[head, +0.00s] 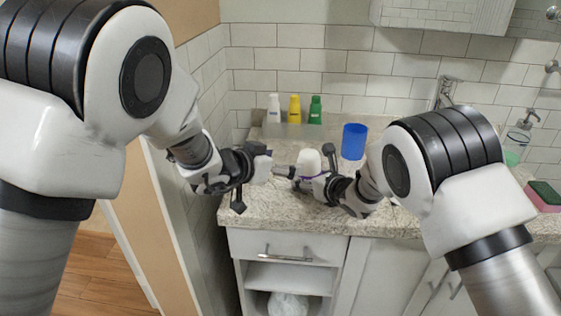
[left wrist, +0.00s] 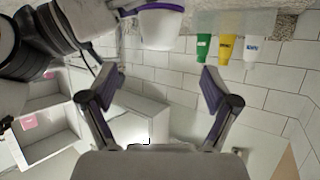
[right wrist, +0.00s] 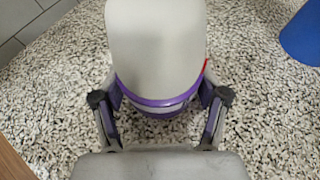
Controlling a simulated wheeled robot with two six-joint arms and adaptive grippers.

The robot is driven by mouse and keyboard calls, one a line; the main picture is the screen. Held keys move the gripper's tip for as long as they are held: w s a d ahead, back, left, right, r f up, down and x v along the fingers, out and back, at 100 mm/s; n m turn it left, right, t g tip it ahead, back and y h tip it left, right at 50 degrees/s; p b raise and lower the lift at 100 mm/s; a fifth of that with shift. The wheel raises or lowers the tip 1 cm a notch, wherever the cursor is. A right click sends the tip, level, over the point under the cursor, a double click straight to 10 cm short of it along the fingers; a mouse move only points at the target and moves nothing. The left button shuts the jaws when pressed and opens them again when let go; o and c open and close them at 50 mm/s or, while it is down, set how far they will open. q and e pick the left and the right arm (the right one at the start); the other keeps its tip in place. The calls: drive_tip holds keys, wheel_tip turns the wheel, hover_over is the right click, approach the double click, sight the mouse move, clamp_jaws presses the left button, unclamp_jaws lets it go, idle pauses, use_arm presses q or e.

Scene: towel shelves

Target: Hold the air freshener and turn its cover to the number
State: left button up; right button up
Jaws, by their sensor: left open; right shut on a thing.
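The air freshener (head: 308,162) has a rounded white cover and a purple band, and stands upright on the counter. It also shows in the left wrist view (left wrist: 161,28) and in the right wrist view (right wrist: 157,45). My right gripper (right wrist: 158,108) is shut around its lower part, with a finger on each side at the purple rim. No number is legible. My left gripper (left wrist: 160,80) is open and empty, to the left of the freshener and apart from it.
White, yellow and green bottles (head: 294,109) stand at the back by the tiled wall. A blue cup (head: 354,141) stands behind and right of the freshener. A faucet (head: 444,92), a soap dispenser (head: 517,138) and a sponge (head: 544,194) are farther right. The counter's front edge is close.

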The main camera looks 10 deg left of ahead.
sight(302, 160)
use_arm(q)
drive_tip(key=shift+s+a+r, duration=0.1)
drive_tip(key=shift+s+a, duration=0.1)
drive_tip(key=shift+s, duration=0.1)
drive_tip(key=shift+c, duration=0.9)
wheel_tip(302, 160, up, 3)
drive_tip(key=w+m+g+y, duration=0.1)
drive_tip(key=w+m+g, duration=0.15)
drive_tip(key=g, duration=0.25)
drive_tip(key=x, duration=1.1)
drive_tip(key=shift+w+a+f, duration=0.15)
drive_tip(key=shift+w+f, duration=0.05)
drive_tip(key=shift+f, duration=0.05)
drive_tip(key=shift+c, duration=0.4)
